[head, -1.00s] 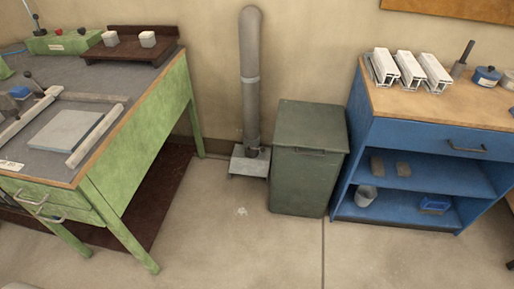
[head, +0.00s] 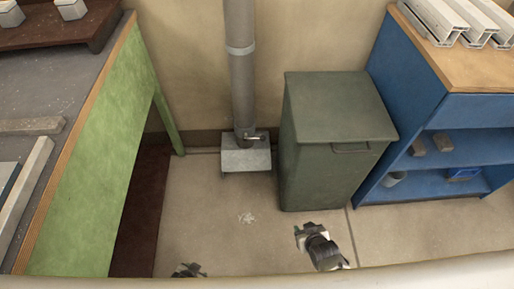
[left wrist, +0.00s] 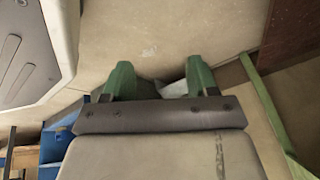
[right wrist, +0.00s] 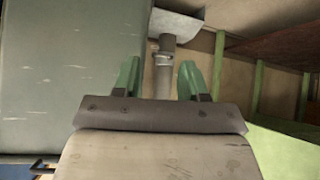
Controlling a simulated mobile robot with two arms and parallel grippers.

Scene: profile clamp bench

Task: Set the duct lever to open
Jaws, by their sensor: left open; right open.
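The grey duct (head: 241,75) runs down the wall to a pale metal box (head: 245,158) on the floor. A small lever (head: 254,137) sticks out to the right at the duct's foot; its setting is too small to tell. My right gripper (head: 299,235) is open and empty, in front of the green bin and apart from the duct. In the right wrist view the duct (right wrist: 163,80) shows upside down beyond the open fingers (right wrist: 157,78). My left gripper (head: 188,268) is low in the head view. Its green fingers (left wrist: 160,80) are apart and empty in the left wrist view.
A dark green lidded bin (head: 335,135) stands close right of the duct, with a blue shelf unit (head: 412,95) beyond it. A green workbench (head: 85,175) stands at left. Open floor (head: 215,215) lies before the duct.

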